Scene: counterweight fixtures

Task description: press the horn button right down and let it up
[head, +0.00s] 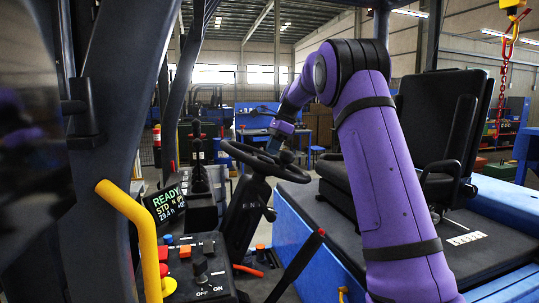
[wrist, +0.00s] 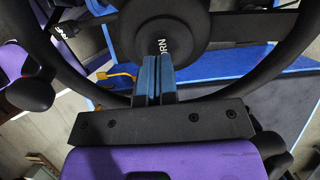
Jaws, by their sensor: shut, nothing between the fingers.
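The horn button is the round black cap (wrist: 150,25) at the hub of the steering wheel, with pale lettering ending in "ORN" visible. The black steering wheel (wrist: 75,80) rings it; it also shows in the head view (head: 245,158). My gripper (wrist: 157,60) has its two blue fingers together with nothing between them. The fingertips overlap the lower part of the cap and hide part of its lettering. I cannot tell whether they touch it or whether the cap is pressed. In the head view my gripper (head: 274,144) is over the wheel's hub, and the button cannot be made out.
A control panel (head: 195,270) with several knobs and a small READY display (head: 166,202) stand at the left, by a yellow rail (head: 130,207). A black seat (head: 440,115) is on the right. Wheel spokes and rim surround my gripper closely.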

